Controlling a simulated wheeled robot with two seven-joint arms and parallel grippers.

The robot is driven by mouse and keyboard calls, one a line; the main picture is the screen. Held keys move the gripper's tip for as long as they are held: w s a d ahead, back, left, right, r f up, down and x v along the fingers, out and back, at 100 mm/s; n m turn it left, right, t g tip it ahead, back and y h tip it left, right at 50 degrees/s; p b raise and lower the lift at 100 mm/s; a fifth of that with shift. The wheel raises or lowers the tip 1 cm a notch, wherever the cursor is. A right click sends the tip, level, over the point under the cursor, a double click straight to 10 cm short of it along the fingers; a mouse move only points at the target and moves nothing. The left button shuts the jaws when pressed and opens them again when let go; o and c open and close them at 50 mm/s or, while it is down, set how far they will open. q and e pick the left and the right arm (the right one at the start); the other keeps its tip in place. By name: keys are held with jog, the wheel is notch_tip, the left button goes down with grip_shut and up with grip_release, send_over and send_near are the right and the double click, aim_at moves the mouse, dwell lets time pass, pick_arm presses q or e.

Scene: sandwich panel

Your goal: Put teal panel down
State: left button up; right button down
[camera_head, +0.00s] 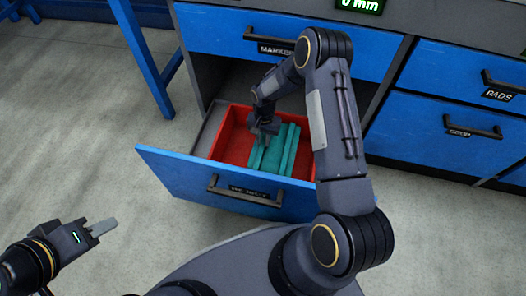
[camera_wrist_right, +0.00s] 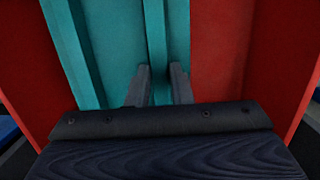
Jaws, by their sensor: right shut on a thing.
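Teal panels (camera_head: 285,152) lie in a red-lined open drawer (camera_head: 222,146). My right gripper (camera_head: 263,138) reaches down into this drawer from above. In the right wrist view, its two fingers (camera_wrist_right: 160,88) are closed on either side of a narrow upright teal panel (camera_wrist_right: 155,35). More teal surface (camera_wrist_right: 108,45) lies to the left of that panel. The lower part of the held panel is hidden by the fingers and the gripper body, so I cannot tell whether it touches what is below. My left gripper (camera_head: 98,229) is empty at the lower left, away from the drawer.
The blue drawer front (camera_head: 205,180) stands out from the cabinet. A closed blue drawer (camera_head: 225,32) labelled for markers is above it, and further closed blue drawers (camera_head: 430,130) are to the right. A blue table leg (camera_head: 140,50) stands at the left. Floor around is clear.

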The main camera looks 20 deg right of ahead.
jog(key=shift+f+b, duration=0.95)
jog(key=shift+f, duration=2)
jog(key=shift+f, duration=0.1)
jog(key=c, duration=1.3)
grip_release()
